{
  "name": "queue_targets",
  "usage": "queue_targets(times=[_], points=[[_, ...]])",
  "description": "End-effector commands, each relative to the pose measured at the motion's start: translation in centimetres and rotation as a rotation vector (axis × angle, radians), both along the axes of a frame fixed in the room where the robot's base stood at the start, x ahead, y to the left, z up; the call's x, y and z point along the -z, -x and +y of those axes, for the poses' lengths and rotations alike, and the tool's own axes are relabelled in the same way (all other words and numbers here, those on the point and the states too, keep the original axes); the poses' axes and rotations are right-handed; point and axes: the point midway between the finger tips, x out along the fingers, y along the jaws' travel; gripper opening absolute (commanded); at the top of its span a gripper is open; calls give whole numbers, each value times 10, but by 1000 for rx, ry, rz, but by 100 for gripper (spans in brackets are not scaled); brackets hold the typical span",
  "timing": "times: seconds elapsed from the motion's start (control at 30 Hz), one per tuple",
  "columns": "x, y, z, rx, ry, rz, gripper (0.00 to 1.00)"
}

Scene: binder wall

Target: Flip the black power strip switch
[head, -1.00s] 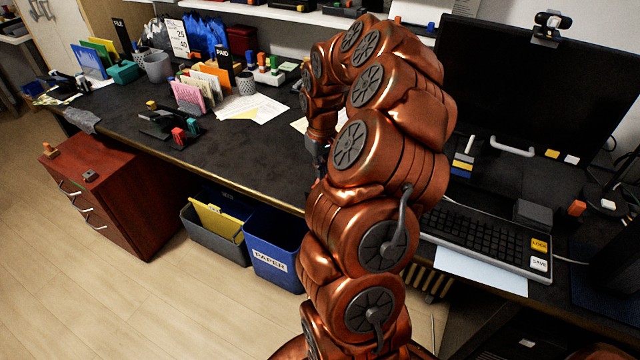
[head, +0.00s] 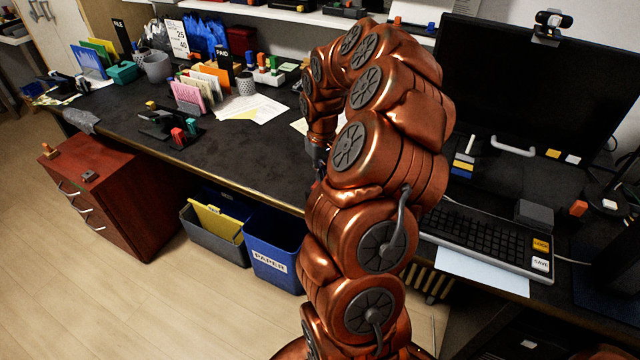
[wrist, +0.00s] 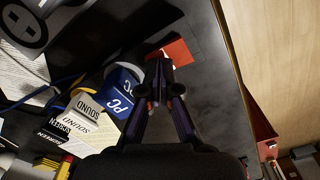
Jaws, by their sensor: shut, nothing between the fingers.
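In the wrist view, my gripper (wrist: 159,82) is shut and empty, its dark fingers meeting at the tips. A flat red piece (wrist: 174,51) lies just beyond the fingertips; I cannot tell whether they touch it or whether it is the switch. A dark piece with a round socket (wrist: 25,22) shows at the top left and may be part of the black power strip, whose full outline I cannot make out. A blue tag marked PC (wrist: 118,92) stands left of the fingers. In the head view, my arm hides the strip and most of the gripper.
Pale tags marked SOUND (wrist: 85,113) and a blue cable (wrist: 48,90) crowd the left of the wrist view. The desk edge runs down its right side. In the head view, a keyboard (head: 478,236) and monitor (head: 540,95) stand right of my arm; the desk left of it has free room.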

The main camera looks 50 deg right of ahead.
Motion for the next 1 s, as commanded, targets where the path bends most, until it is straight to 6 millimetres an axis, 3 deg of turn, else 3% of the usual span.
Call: queue_targets(times=[0.37, 1.0], points=[[1, 0, 0, 0, 0, 0, 0], [-38, 0, 0, 1, 1, -1, 0]])
